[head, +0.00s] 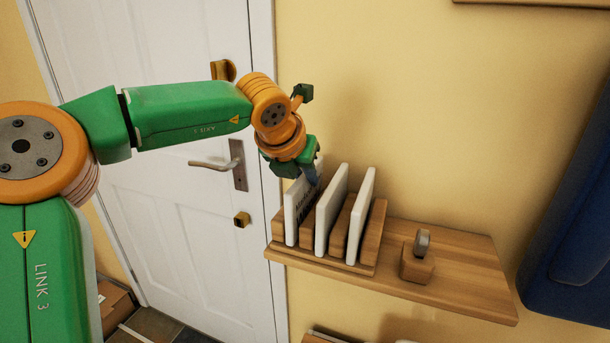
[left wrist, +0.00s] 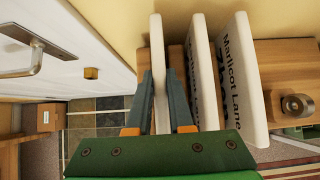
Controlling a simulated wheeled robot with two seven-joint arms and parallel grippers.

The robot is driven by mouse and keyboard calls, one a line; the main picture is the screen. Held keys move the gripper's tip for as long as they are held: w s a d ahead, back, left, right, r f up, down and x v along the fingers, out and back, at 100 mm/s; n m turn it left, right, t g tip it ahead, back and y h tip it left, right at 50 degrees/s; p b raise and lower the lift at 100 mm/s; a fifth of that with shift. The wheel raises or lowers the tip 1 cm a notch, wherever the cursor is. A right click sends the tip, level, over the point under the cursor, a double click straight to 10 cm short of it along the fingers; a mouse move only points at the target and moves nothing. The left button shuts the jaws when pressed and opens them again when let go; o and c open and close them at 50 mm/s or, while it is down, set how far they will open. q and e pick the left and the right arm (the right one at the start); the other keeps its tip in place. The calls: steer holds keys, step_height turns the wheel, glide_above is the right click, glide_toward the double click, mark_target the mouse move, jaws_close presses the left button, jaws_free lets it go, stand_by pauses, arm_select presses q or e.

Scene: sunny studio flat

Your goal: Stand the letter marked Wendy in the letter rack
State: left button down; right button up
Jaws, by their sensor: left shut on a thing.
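The letter rack (head: 374,232) is a wooden block with upright dividers on a wall shelf. My left gripper (head: 302,172) is shut on the top of a white letter (head: 291,217), which stands upright in the leftmost slot. The left wrist view shows this held letter (left wrist: 159,60) edge-on between the two fingers (left wrist: 161,85). Dark print shows on its face in the head view, but I cannot read the name. Two more white letters stand in the rack, a middle one (head: 331,212) and a right one (head: 361,216). Their visible print includes "Marlicot Lane". My right gripper is not in view.
The wooden shelf (head: 460,262) carries a small wooden block with a grey rounded piece (head: 420,250) right of the rack. A white door (head: 180,140) with a lever handle is on the left. A dark blue object (head: 575,220) hangs at the right. A cardboard box (head: 114,302) is low left.

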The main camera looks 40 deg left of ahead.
arm_select(q)
steer(key=shift+f+b, duration=0.3)
steer(key=shift+f, duration=0.05)
steer(key=c, duration=0.7)
jaws_free()
steer(key=shift+c, duration=0.2)
steer(key=p+v, duration=0.1)
steer(key=v, duration=0.6)
steer(key=shift+r+p, duration=0.15)
steer(key=shift+p, duration=0.15)
steer(key=shift+s+r, duration=0.3)
steer(key=shift+s, duration=0.1)
steer(key=shift+w, duration=0.1)
